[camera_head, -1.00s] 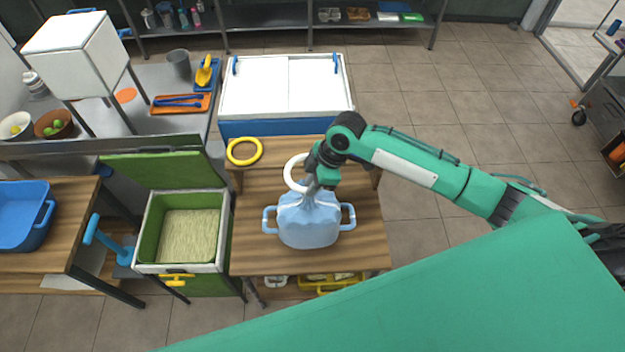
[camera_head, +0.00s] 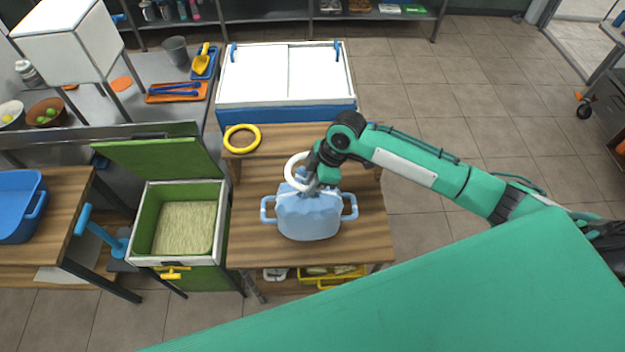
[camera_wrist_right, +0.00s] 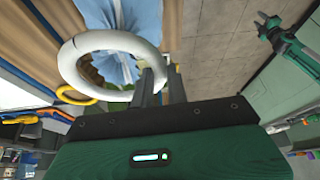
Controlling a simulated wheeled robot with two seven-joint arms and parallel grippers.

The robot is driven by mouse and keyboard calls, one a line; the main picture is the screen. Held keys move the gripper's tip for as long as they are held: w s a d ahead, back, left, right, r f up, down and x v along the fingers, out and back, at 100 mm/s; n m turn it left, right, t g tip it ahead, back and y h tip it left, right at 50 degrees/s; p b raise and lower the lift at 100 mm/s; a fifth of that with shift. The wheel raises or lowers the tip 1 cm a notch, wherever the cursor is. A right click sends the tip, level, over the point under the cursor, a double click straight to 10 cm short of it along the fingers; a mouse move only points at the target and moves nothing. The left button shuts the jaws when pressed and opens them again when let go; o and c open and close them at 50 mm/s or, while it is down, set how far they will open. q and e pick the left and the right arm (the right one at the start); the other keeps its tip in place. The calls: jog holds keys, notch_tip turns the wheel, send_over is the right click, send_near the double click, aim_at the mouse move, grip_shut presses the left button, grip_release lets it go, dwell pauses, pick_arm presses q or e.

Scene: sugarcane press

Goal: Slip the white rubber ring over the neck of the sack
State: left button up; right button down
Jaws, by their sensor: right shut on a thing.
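The sack (camera_head: 308,215) is pale blue and stands in or against a light blue two-handled holder on the wooden table; its gathered top lies partly behind my gripper. My right gripper (camera_head: 313,182) is shut on the white rubber ring (camera_head: 287,170) and holds it tilted at the sack's top. In the right wrist view, the ring (camera_wrist_right: 70,62) sits at the fingertips (camera_wrist_right: 157,75), with pale blue sack cloth (camera_wrist_right: 118,68) showing through and behind it. I cannot tell whether the neck passes through the ring. What seems my left gripper (camera_wrist_right: 270,28) shows small at the upper right there.
A yellow ring (camera_head: 228,141) lies at the table's back left. A green open-lidded box (camera_head: 147,222) stands left of the table, and a white-topped blue chest (camera_head: 287,112) stands behind it. The table (camera_head: 255,247) is clear in front of the sack.

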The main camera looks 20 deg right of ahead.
jog(key=shift+f+b, duration=0.85)
jog(key=shift+f, duration=1.25)
jog(key=shift+p, duration=0.35)
jog(key=c, duration=0.9)
grip_release()
jog(key=shift+r, duration=0.1)
notch_tip(320, 180, up, 7)
jog(key=p, duration=0.6)
jog(key=shift+p, duration=0.3)
jog(key=shift+r+p, duration=0.55)
jog(key=shift+r, duration=0.4)
